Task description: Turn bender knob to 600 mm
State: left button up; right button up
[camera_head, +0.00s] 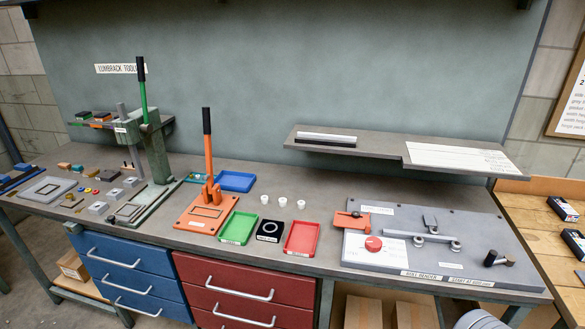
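The bender (440,247) is a flat grey plate at the right end of the workbench. A round red knob (373,243) sits on a white dial panel (378,254) at its left front. The dial marks are too small to read. An orange block (350,220) lies behind the knob, and metal rods with round rollers (432,238) are on the middle of the plate. A dark handle (491,258) stands at its right. Labels run along its front edge. Neither of my grippers shows.
A raised grey shelf (370,146) overhangs behind the bender. To the left are a red tray (301,238), a green tray (238,228), white cups (283,201) and an orange lever press (207,205). A tall green press (153,150) stands farther left.

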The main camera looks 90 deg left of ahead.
aim_at(373, 244)
jog(key=u, duration=0.75)
jog(key=k, duration=1)
jog(key=u, duration=0.55)
jog(key=i, duration=0.9)
jog(key=u, duration=0.6)
jog(key=i, duration=0.6)
jog(key=u, duration=0.6)
